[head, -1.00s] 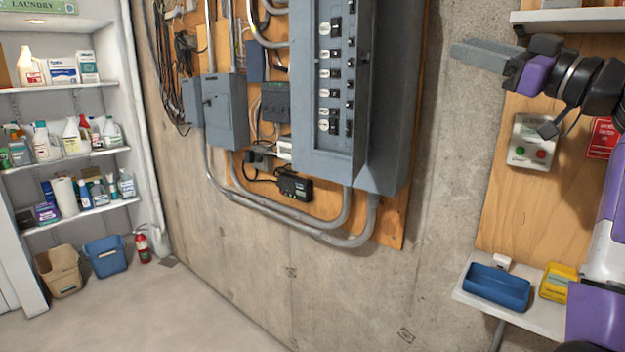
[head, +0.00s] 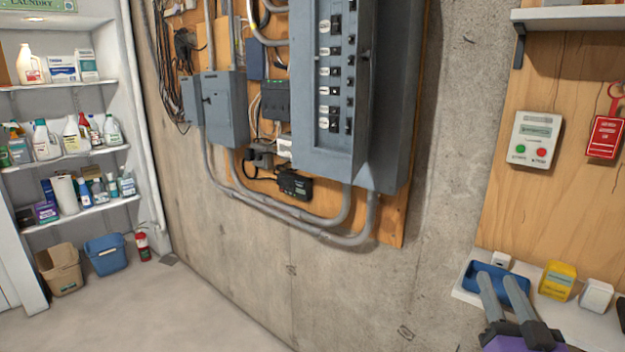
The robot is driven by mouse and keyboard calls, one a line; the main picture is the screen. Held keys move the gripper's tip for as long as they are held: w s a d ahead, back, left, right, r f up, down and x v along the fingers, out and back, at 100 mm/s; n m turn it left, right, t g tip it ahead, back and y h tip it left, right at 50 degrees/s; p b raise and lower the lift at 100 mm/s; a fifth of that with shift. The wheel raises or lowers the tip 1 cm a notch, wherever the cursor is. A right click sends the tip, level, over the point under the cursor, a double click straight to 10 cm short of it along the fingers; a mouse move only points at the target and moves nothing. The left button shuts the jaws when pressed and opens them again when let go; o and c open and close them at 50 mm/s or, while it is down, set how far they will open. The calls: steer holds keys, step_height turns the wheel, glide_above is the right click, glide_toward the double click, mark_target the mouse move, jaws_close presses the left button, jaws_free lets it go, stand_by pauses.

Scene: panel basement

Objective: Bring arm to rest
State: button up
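My gripper (head: 505,296) shows at the lower right of the head view. Its two grey fingers point up and away and stand apart with nothing between them. The fingertips overlap the blue tray (head: 480,266) in the picture and hide part of it; I cannot tell whether they touch it. Only the purple and dark end of my arm shows, at the bottom edge; the rest is out of view.
The blue tray, a yellow box (head: 557,281) and a white box (head: 596,295) stand on a white shelf (head: 565,318). Above hang a control box (head: 533,139) with green and red buttons and a red tag (head: 605,136). A grey breaker panel (head: 337,80) is mid-wall. The floor (head: 190,310) is clear.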

steer(key=s+a+f+n+g+y, duration=0.1)
steer(key=s+a+f, duration=0.3)
steer(key=s, duration=1)
steer(key=s+a+f+n+g+y, duration=0.1)
steer(key=s+a+f+g, duration=0.2)
steer(key=s, duration=1.1)
steer(key=s+a+f+n+g, duration=0.1)
steer(key=s+a+f, duration=0.4)
steer(key=s+f, duration=0.4)
steer(key=s, duration=0.5)
steer(key=shift+s+a+g+y, duration=0.15)
steer(key=shift+a+g+y, duration=0.1)
steer(key=shift+g+y, duration=0.15)
